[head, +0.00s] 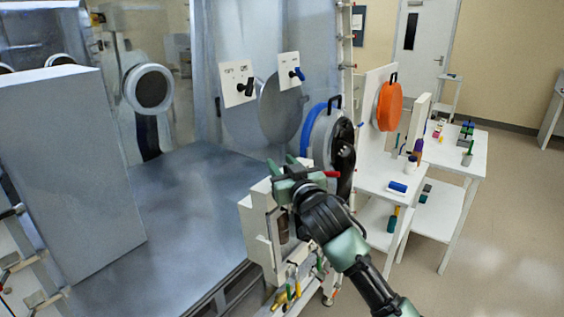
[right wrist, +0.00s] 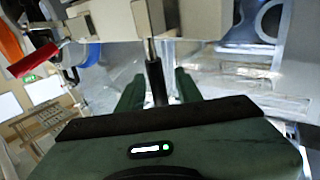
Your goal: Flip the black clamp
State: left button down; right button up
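The black clamp handle (right wrist: 155,82) shows in the right wrist view as a thin black rod on a metal stem below a pale block. My right gripper (right wrist: 159,92) has its two green fingers on either side of this handle, with a gap visible on both sides. In the head view the right gripper (head: 284,164) is at the top of the white unit beside the glovebox, and it hides the black clamp. A red clamp handle (right wrist: 36,60) sits to the left in the right wrist view; it also shows in the head view (head: 331,174). My left gripper is not in view.
A round door with a blue rim (head: 312,130) stands open just behind my right gripper. A black knob (head: 245,87) and a blue knob (head: 297,74) are on white plates. White tables (head: 450,160) with small items stand to the right; the floor is clear there.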

grip_shut()
dwell(1.5)
